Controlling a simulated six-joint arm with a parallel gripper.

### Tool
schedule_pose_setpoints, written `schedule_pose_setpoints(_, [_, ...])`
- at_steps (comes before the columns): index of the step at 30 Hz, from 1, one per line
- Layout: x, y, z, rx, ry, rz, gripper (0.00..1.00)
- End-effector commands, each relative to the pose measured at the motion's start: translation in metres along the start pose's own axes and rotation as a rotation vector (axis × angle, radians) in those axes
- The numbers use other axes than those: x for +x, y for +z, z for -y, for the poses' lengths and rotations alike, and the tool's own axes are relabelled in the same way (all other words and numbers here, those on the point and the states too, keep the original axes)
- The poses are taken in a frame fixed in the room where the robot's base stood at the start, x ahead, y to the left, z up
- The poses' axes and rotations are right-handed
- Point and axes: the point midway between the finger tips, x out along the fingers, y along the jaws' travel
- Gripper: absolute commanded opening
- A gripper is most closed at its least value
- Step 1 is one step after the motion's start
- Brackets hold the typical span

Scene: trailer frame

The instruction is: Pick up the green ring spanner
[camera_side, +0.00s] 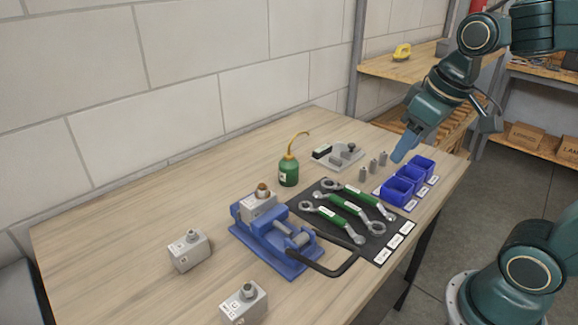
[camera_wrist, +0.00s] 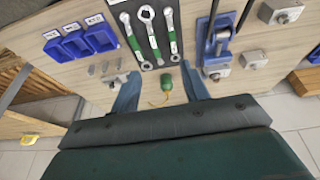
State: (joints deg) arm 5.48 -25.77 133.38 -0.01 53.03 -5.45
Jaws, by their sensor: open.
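Three green-handled spanners lie side by side on a black mat (camera_side: 297,199): a far one (camera_side: 357,191), a middle one (camera_side: 345,204) and a near one (camera_side: 331,217). The wrist view shows them as left (camera_wrist: 134,42), middle (camera_wrist: 152,38) and right (camera_wrist: 171,36). Their heads are small, and I cannot tell for sure which is the ring spanner.
Blue bins (camera_side: 397,190) stand right of the mat. A blue vise (camera_side: 275,240) with a long black handle stands close to its left. Grey blocks (camera_side: 189,251) sit at the left.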

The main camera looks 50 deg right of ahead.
Motion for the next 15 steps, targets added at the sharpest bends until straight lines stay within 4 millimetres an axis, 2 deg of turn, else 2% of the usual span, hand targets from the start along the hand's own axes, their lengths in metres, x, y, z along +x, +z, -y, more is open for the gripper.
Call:
schedule_pose_setpoints(6, [0.022, -0.030, -0.018, 0.000, 0.005, 0.089, 0.45])
schedule_pose_setpoints(15, [0.061, -0.064, -0.048, 0.000, -0.002, 0.204, 0.45])
